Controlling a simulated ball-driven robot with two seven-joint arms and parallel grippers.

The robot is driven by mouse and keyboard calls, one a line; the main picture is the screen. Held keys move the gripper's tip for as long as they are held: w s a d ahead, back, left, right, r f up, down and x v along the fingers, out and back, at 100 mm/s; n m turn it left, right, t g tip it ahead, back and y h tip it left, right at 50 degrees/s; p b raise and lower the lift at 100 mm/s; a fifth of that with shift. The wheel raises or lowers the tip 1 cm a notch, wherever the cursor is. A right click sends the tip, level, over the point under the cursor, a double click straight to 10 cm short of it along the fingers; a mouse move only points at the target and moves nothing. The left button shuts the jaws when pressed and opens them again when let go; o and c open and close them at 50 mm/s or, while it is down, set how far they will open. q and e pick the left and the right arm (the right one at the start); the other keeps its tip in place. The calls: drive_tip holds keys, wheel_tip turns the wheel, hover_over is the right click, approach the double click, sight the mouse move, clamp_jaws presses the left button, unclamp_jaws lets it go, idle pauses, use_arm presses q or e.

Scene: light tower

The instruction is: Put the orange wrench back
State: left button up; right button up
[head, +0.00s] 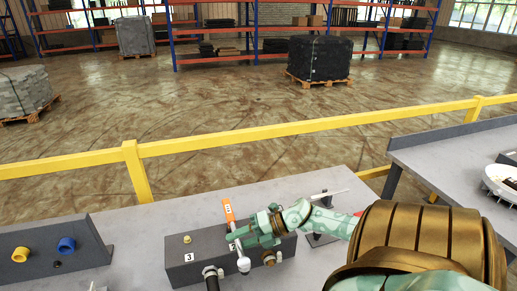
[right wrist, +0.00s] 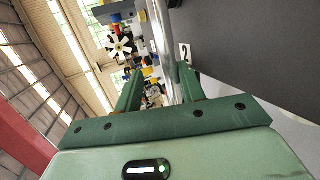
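The orange wrench (head: 228,211) shows in the head view as an orange handle with a dark letter, rising just left of my right gripper. My right gripper (head: 236,238) is over the dark block (head: 185,268). In the right wrist view my right gripper (right wrist: 160,72) has its fingers apart. A grey bar shows near the right finger; I cannot tell if it is touched. The wrench's orange is not visible there. My left gripper is not in view.
A panel with yellow and blue knobs (head: 67,245) stands at left. A thin-tipped tool is on a stand right of my gripper. A yellow rail (head: 300,127) runs behind the table.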

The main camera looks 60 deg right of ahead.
drive_tip(key=v, duration=1.2)
drive_tip(key=o, duration=1.4)
drive_tip(key=shift+w+r, duration=0.1)
drive_tip(key=shift+r, duration=0.05)
drive_tip(key=v, duration=1.6)
drive_tip(key=shift+d+p, duration=0.15)
drive_tip(key=shift+p, duration=0.25)
